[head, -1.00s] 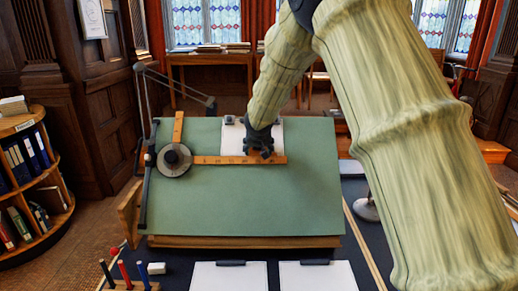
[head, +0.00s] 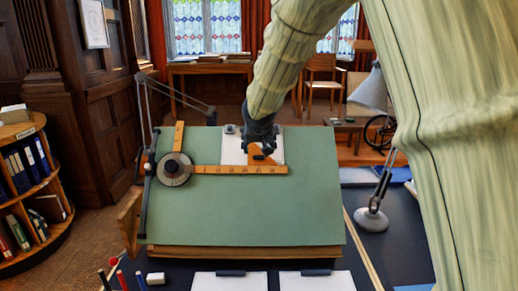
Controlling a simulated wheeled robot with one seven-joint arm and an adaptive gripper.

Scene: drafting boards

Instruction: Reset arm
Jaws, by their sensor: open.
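My gripper (head: 261,153) is open, pointing down above the upper middle of the green drafting board (head: 250,215). It is in front of a white paper sheet (head: 232,152) at the board's top edge and just over the wooden horizontal ruler (head: 225,169). I cannot tell whether its fingertips touch the ruler; the fingers are small and dark here. The ruler joins a round drafting-machine head (head: 174,169) at its left end, with a second wooden ruler (head: 179,135) standing upright from it. My arm comes in from the upper right and hides part of the room.
A desk lamp (head: 372,219) stands right of the board. In front lie two white sheets (head: 316,281), an eraser (head: 156,278) and upright pens (head: 122,280). A bookshelf (head: 30,185) is at left; a table (head: 210,67) and chair (head: 322,80) are behind.

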